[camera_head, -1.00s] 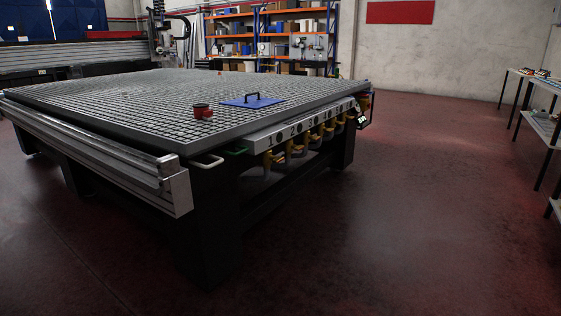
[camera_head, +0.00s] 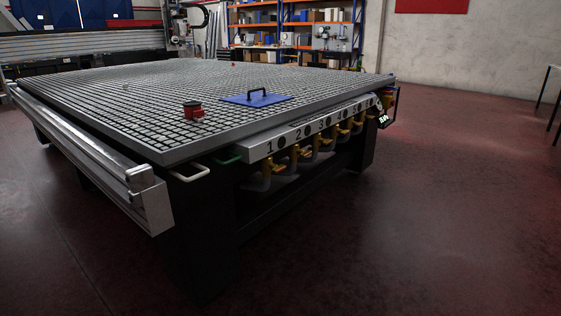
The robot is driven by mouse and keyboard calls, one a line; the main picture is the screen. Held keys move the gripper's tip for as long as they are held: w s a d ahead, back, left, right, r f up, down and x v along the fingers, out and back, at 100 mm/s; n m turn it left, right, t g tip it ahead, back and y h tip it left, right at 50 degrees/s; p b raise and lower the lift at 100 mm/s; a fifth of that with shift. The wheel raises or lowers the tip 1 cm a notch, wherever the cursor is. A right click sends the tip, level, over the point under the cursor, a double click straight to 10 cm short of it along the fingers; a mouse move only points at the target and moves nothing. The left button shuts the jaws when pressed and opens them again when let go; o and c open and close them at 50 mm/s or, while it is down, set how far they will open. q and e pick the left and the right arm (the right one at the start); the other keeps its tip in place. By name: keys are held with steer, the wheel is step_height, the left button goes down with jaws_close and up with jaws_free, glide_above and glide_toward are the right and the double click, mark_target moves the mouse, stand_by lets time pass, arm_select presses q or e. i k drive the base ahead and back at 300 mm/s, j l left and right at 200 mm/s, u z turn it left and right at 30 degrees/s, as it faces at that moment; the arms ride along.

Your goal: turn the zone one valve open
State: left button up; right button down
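The vacuum grid table (camera_head: 130,95) stands ahead of me, its corner toward me. A numbered panel (camera_head: 258,150) runs along its right side, with a row of yellow valves beneath it. The zone one valve (camera_head: 277,169) is the yellow one nearest me, below and just right of the numeral 1. Its handle position is too small to tell. Neither of my grippers is in view.
A white handle (camera_head: 190,173) and a green handle (camera_head: 228,158) stick out left of the panel. A red cup-like part (camera_head: 192,109) and a blue plate with a black handle (camera_head: 257,98) lie on the grid. The floor (camera_head: 440,210) on the right is clear.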

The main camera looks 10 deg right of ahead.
mark_target(277, 168)
steer(key=i+l+u, duration=0.1)
steer(key=i+l, duration=0.35)
steer(key=l, duration=0.3)
steer(key=i+l+u, duration=0.15)
steer(key=l, duration=0.25)
steer(key=i+l, duration=0.25)
steer(key=l, duration=0.15)
steer(key=i+l+u, duration=0.15)
steer(key=l, duration=0.25)
steer(key=i+l, duration=0.25)
steer(key=l, duration=0.2)
steer(key=i+l+u, duration=0.15)
steer(key=l, duration=0.3)
steer(key=i+l, duration=0.15)
steer(key=l, duration=0.3)
steer(key=u, duration=0.05)
